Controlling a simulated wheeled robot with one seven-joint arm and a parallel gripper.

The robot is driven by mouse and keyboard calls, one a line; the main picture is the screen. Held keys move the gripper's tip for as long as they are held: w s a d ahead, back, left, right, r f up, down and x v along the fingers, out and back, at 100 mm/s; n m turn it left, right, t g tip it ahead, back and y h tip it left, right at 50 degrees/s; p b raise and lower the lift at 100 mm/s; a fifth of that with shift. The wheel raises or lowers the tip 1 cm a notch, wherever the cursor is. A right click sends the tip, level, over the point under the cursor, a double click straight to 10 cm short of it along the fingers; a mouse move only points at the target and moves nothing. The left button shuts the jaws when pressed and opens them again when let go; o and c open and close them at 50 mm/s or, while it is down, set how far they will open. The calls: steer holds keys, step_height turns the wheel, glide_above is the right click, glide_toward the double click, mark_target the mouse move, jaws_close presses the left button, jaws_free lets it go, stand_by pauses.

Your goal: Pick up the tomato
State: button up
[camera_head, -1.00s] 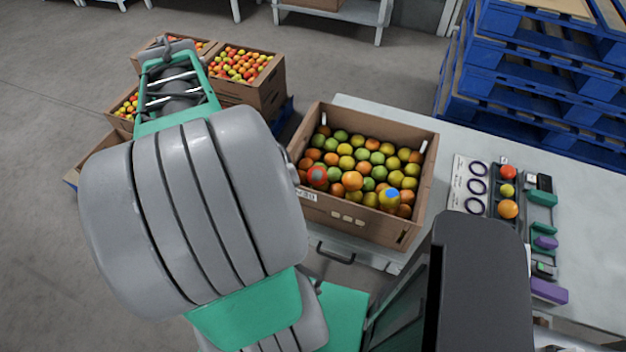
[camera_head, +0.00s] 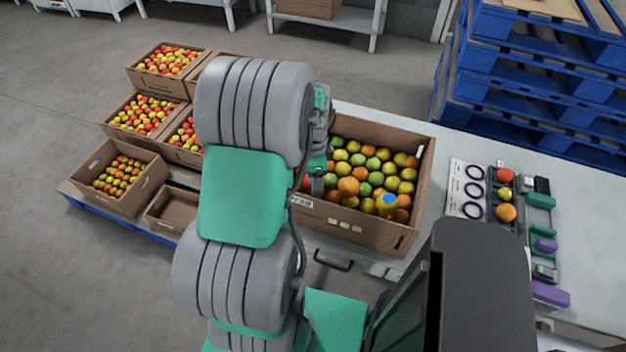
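A cardboard box (camera_head: 372,233) full of green, yellow and orange tomatoes stands on the grey table. A red tomato (camera_head: 306,183) shows as a small patch near the box's left front corner, mostly hidden by my arm. A yellow tomato with a blue mark (camera_head: 387,204) lies near the front right of the box. My gripper (camera_head: 318,182) is over the left side of the box, close to the red tomato. My arm hides most of it, so its fingers and any contact cannot be made out.
Several tomato boxes (camera_head: 128,212) stand on a blue pallet at the left. On the table (camera_head: 438,205), right of the box, are a card with dark rings (camera_head: 473,190) and a rack of tomatoes and tools (camera_head: 505,232). Blue pallets (camera_head: 530,105) are stacked behind.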

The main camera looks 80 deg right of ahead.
steer(key=shift+c, duration=0.5)
steer(key=c, duration=0.9)
steer(key=shift+r, duration=0.1)
